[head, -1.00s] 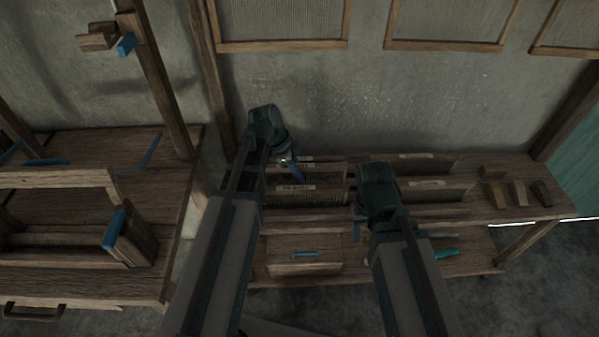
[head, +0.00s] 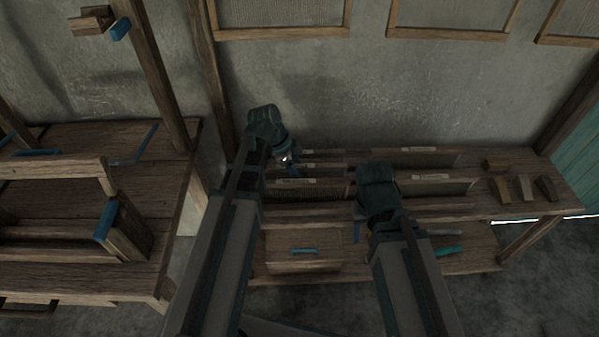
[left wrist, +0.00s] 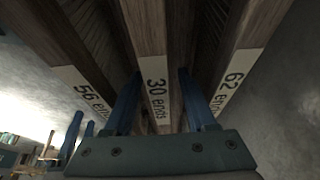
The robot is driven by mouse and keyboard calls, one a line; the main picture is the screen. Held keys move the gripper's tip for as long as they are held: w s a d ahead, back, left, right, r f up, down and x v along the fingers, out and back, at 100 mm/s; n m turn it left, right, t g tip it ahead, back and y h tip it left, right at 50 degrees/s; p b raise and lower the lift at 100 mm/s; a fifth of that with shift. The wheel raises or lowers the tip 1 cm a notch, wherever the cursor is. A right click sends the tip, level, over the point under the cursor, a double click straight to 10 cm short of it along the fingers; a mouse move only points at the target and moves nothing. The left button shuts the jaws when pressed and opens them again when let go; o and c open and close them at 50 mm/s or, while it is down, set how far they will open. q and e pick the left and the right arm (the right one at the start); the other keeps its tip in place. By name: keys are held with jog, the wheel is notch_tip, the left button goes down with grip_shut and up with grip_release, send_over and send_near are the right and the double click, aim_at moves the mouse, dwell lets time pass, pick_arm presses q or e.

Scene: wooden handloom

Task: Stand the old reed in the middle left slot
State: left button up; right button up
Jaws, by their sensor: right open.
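Several long reeds stand in slots of a wooden rack (head: 325,209), in a left and a right column, with pale labels on top. In the left wrist view, the reed labelled "30 ends" (left wrist: 158,92) lies between the two blue fingers of my left gripper (left wrist: 157,85). I cannot tell whether the fingers press on it. Reeds labelled "56 ends" (left wrist: 80,85) and "62 ends" (left wrist: 232,82) lie to either side. In the head view my left gripper (head: 290,171) is at the left column, partly hidden by its wrist. My right gripper (head: 358,232) is open, low before the rack, mostly hidden. No label reads "old".
A wooden loom (head: 60,200) stands at the left. Wooden blocks (head: 525,187) lie on the rack bench's right end. A box with a blue handle (head: 304,250) and a teal-handled tool (head: 449,251) are on the lower shelf. Framed panels (head: 450,20) hang on the wall.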

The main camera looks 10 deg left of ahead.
pick_arm(q)
jog(key=p+v, duration=1.1)
jog(key=shift+a+r, duration=0.15)
jog(key=shift+r, duration=0.25)
jog(key=shift+p+v, duration=0.85)
jog(key=shift+v, duration=0.15)
pick_arm(e)
notch_tip(320, 180, up, 13)
pick_arm(q)
jog(key=shift+s+f, duration=0.1)
jog(key=shift+s, duration=0.05)
pick_arm(e)
jog(key=shift+f, duration=0.15)
